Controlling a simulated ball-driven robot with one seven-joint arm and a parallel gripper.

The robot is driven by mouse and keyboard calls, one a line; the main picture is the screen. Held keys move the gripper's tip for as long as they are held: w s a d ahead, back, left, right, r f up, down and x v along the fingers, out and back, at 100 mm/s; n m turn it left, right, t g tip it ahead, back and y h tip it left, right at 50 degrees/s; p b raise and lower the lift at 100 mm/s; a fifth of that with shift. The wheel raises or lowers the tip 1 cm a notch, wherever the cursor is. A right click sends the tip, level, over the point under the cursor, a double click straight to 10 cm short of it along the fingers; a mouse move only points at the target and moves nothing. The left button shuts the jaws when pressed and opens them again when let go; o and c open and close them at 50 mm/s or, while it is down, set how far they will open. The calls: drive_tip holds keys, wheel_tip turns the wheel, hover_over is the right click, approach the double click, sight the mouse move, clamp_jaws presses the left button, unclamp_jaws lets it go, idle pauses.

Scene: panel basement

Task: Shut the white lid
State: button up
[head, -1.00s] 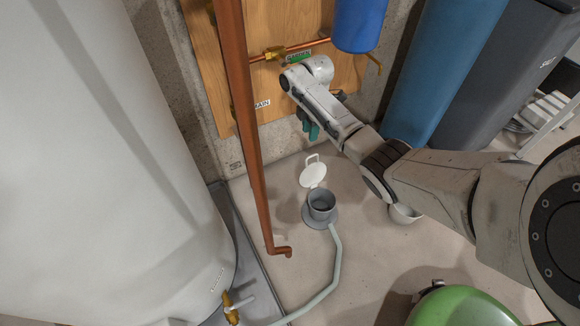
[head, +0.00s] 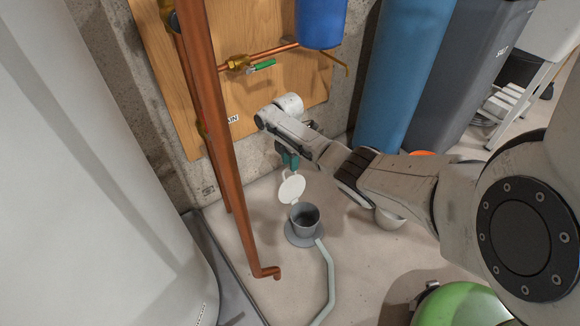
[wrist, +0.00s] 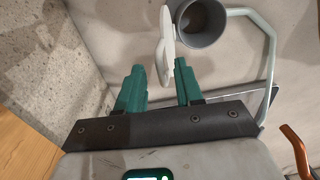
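The white lid (head: 291,188) stands open, tilted up on the back of a grey floor cup (head: 305,217) with a dark open mouth. In the wrist view the lid (wrist: 168,45) shows nearly edge-on beside the cup (wrist: 203,22). My gripper (head: 289,160) has teal fingers and hangs just behind and above the lid in the head view. In the wrist view my gripper (wrist: 158,80) is open, with a clear gap between its fingers. The lid's lower end lies before this gap; I cannot tell whether it touches a finger.
Copper pipes (head: 225,150) run down left of the cup, close to the white tank (head: 90,180). A pale hose (head: 330,275) leaves the cup. A wooden board (head: 170,80) is behind.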

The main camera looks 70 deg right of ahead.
drive_tip(key=shift+f, duration=0.3)
drive_tip(key=shift+c, duration=0.2)
clamp_jaws()
idle(1.1)
